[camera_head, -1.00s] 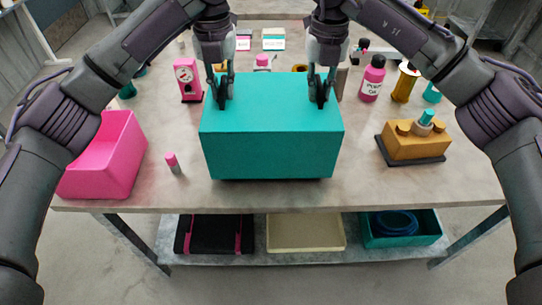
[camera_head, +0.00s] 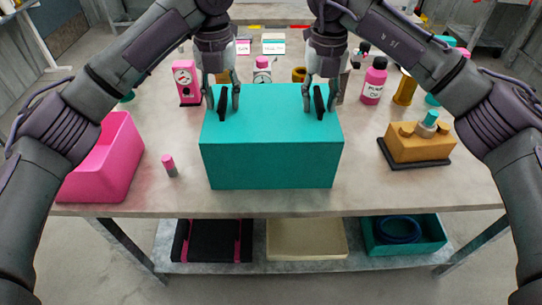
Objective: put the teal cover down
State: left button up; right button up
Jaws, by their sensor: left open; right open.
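The teal cover (camera_head: 270,160) is a large box-like block standing upright on the grey workbench, in the middle near the front edge. My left gripper (camera_head: 222,102) is open at the slot on the left of the top. My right gripper (camera_head: 319,100) is open at the slot on the right. Nothing is held in either gripper. What lies under or directly behind the cover is hidden.
A pink bin (camera_head: 105,165) and a small pink-capped item (camera_head: 169,166) stand to the left. An ochre block on a dark base (camera_head: 418,146) stands to the right. A pink gauge (camera_head: 186,82) and a pink bottle (camera_head: 374,80) stand farther back. The bench's front edge (camera_head: 270,213) is close.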

jog(key=shift+r, duration=0.15)
pick_arm(q)
notch_tip(320, 180, up, 12)
pick_arm(e)
notch_tip(320, 180, up, 12)
dwell(0.5)
pick_arm(q)
jog(key=shift+f, duration=0.15)
